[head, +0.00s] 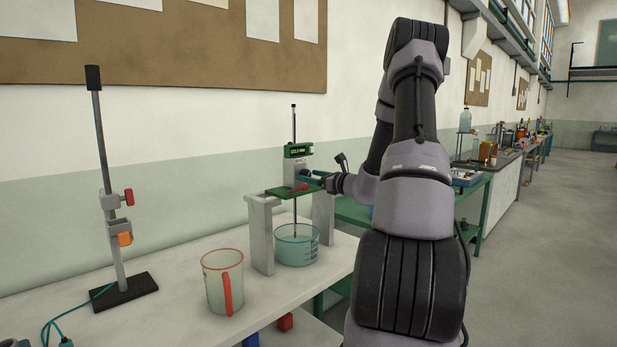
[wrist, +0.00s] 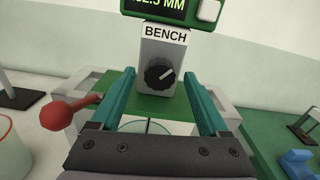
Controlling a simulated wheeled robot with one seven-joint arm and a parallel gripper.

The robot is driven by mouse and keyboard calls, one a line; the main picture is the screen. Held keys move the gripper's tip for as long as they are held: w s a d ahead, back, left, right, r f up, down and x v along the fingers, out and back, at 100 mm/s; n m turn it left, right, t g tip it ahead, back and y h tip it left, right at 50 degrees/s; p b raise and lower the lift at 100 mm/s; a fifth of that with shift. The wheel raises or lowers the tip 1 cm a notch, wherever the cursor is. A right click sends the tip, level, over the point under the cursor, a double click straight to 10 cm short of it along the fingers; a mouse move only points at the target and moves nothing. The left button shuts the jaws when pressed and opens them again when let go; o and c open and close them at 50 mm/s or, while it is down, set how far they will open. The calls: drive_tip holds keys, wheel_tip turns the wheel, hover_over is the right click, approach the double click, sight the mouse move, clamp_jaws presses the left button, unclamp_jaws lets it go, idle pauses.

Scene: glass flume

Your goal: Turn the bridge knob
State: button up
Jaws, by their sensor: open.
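A round black knob (wrist: 159,73) sits on the front of a light grey block labelled "BENCH" in the wrist view. Its white mark points to the upper right. The block stands on a green plate (wrist: 152,106) that bridges two grey pillars. My gripper (wrist: 159,82) is open and empty, its teal fingers to the left and right of the knob in the picture. I cannot tell how far the fingertips are from it. In the head view my gripper (head: 311,179) is at the green-topped gauge (head: 298,152); the knob cannot be made out there.
A green display (wrist: 160,8) ending in "2.5 MM" is above the knob. A red ball-ended lever (wrist: 55,115) is close to the left finger. A glass bowl (head: 297,250) stands below the bridge, with a red-rimmed jug (head: 222,281) and a clamp stand (head: 120,290) to the left.

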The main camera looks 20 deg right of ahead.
drive_tip(key=shift+w+a, duration=0.25)
drive_tip(key=shift+w, duration=0.45)
clamp_jaws()
drive_tip(key=shift+m, duration=2.4)
unclamp_jaws()
drive_tip(key=v, duration=1.1)
